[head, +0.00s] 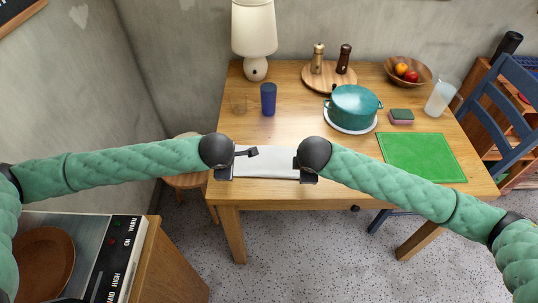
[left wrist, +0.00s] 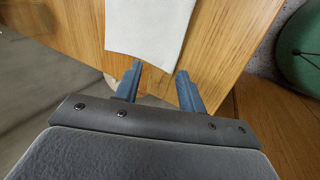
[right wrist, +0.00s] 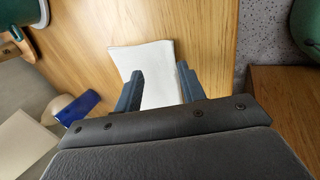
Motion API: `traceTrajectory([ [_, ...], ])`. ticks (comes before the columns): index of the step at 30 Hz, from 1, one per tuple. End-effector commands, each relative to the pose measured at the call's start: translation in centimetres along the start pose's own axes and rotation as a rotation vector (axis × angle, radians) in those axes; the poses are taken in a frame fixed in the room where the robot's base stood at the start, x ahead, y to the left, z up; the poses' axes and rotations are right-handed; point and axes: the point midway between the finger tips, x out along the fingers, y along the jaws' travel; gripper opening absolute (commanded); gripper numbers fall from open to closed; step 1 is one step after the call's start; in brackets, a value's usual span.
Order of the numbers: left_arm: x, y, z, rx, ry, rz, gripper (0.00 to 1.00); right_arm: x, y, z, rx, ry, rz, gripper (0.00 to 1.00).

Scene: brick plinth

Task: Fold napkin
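A white napkin (head: 266,163) lies flat near the front edge of the wooden table, between my two grippers. My left gripper (head: 226,177) is at the napkin's left end, and my right gripper (head: 306,178) is at its right end. In the left wrist view the left gripper (left wrist: 159,80) is open, its fingers apart just short of the napkin (left wrist: 148,30). In the right wrist view the right gripper (right wrist: 160,78) is open, with the napkin (right wrist: 158,90) showing between and beyond its fingers. I cannot tell whether either gripper touches the cloth.
A green mat (head: 422,157) lies at the right. A stool (head: 187,180) stands left of the table (head: 300,130). Bare wood surrounds the napkin.

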Motion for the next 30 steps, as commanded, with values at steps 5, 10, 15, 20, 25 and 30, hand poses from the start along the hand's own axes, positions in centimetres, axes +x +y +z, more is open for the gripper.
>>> traceTrajectory([
  [5,-2.3,-0.3,0.0,0.001,0.0,0.0,0.4,-2.4,-0.3,-0.1,-0.001,0.002,0.0,0.4],
  [10,-4.5,-0.8,0.0,0.001,-0.001,0.001,0.4,-4.5,-0.8,0.0,-0.001,0.001,0.0,0.4],
  [15,-6.6,-1.3,0.0,0.001,-0.001,0.0,0.4,-6.6,-1.3,0.0,-0.001,0.001,0.0,0.4],
  [20,-8.0,-1.6,0.0,0.0,0.0,0.0,0.4,-8.0,-1.6,0.0,-0.001,0.0,-0.001,0.4],
  [25,-8.4,-1.7,0.0,0.001,0.0,0.0,0.4,-8.4,-1.7,0.0,-0.001,0.0,-0.001,0.4],
  [30,-8.4,-1.7,0.0,0.0,0.0,0.0,0.4,-8.4,-1.7,0.0,-0.001,0.0,-0.001,0.4],
])
